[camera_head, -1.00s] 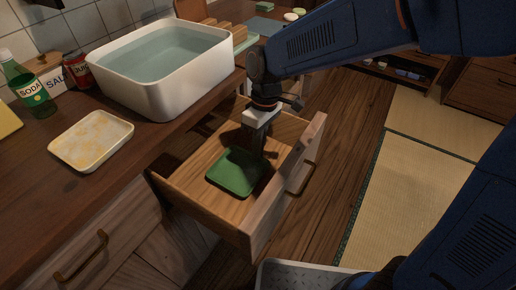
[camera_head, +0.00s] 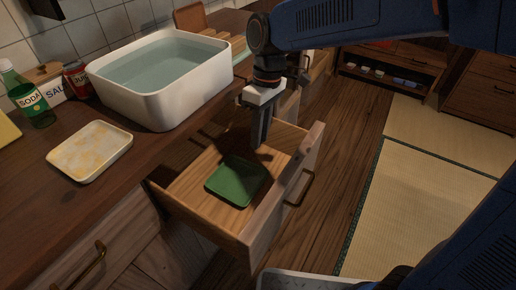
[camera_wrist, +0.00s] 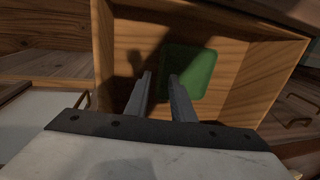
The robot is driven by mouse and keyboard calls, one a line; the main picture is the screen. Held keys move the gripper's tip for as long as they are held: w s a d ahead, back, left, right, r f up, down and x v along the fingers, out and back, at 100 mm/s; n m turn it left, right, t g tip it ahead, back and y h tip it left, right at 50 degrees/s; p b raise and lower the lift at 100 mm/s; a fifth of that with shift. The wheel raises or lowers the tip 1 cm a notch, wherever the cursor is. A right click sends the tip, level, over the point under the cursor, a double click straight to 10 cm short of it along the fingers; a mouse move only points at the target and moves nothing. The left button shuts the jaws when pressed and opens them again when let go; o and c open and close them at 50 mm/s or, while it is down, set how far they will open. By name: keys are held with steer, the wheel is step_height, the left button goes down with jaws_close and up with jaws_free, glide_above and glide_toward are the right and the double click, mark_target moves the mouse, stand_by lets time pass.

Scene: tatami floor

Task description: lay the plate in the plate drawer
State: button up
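A green square plate (camera_head: 236,181) lies flat on the floor of the open wooden drawer (camera_head: 212,211). It also shows in the wrist view (camera_wrist: 190,70), with the drawer (camera_wrist: 235,60) around it. My gripper (camera_head: 259,146) is above the drawer, pointing down, just behind the plate and apart from it. In the wrist view my gripper (camera_wrist: 160,76) has a clear gap between its two fingers and nothing in it. The right finger overlaps the plate's edge in that picture.
On the counter are a white basin of water (camera_head: 160,80), a stained cream tray (camera_head: 90,151), a green soda bottle (camera_head: 28,98) and a red can (camera_head: 78,80). The drawer front (camera_head: 285,200) stands out over the wooden floor.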

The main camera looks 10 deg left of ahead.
steer(key=shift+w+d+r, duration=0.1)
steer(key=shift+w+r, duration=0.05)
steer(key=shift+r, duration=0.75)
steer(key=shift+w+d+r, duration=0.1)
steer(key=shift+w+r, duration=0.05)
steer(key=shift+r, duration=0.75)
